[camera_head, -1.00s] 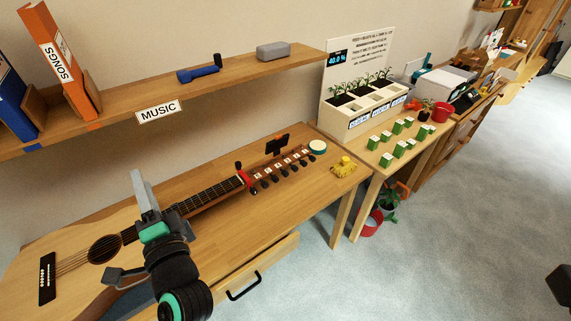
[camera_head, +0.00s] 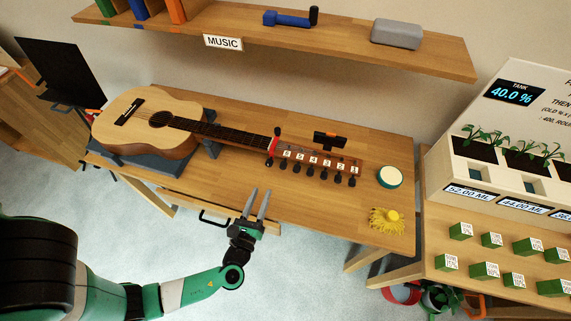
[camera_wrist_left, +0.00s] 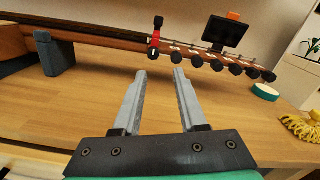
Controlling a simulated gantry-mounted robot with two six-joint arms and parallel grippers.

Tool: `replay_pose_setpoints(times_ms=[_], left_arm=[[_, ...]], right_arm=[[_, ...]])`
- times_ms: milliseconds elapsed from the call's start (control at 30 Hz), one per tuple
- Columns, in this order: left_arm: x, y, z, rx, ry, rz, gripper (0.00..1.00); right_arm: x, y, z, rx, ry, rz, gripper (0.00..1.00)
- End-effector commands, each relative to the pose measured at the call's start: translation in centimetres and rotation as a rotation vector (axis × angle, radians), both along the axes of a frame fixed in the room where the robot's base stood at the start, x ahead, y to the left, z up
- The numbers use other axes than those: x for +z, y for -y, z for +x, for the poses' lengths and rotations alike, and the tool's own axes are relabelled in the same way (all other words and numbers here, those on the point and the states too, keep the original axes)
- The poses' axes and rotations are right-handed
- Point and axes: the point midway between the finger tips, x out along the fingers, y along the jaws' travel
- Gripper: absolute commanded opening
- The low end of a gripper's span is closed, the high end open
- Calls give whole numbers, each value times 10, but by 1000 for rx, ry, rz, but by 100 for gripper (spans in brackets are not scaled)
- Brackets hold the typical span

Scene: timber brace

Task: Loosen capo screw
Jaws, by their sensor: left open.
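The guitar (camera_head: 158,117) lies on the wooden table, its neck pointing right. A red capo (camera_head: 271,146) sits across the neck near the headstock, with a black screw knob (camera_head: 278,131) at its far end. In the left wrist view the red capo (camera_wrist_left: 154,41) stands beyond the fingertips, its black knob (camera_wrist_left: 158,22) on top. My left gripper (camera_head: 259,193) is open and empty near the table's front edge, apart from the capo and pointing towards it. Both fingers also show in the left wrist view (camera_wrist_left: 160,75). My right gripper is not in view.
Several tuning pegs and numbered labels line the headstock (camera_head: 315,165). A black clip-on device (camera_head: 328,138) stands behind it. A round green-rimmed item (camera_head: 389,177) and a yellow cloth-like item (camera_head: 386,221) lie to the right. A shelf (camera_head: 350,46) hangs above. The table front is clear.

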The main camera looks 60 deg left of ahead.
Motion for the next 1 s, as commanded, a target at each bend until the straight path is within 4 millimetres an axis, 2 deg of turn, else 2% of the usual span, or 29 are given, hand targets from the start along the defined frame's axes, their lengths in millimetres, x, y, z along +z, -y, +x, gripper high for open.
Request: replay_pose_setpoints(times_ms=[100,333,467,733,867,1000], left_arm=[[-2,0,-8,-4,-21,2,42],[-3,-7,1,0,-15,0,42],[-3,-23,14,6,-15,1,42],[-2,-67,57,3,-13,0,42],[-2,-78,71,-2,-15,1,42],[-2,-83,75,-3,-17,0,42]], right_arm=[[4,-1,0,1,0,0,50],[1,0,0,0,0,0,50],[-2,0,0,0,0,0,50],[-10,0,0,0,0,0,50],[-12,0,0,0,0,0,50],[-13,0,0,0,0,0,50]])
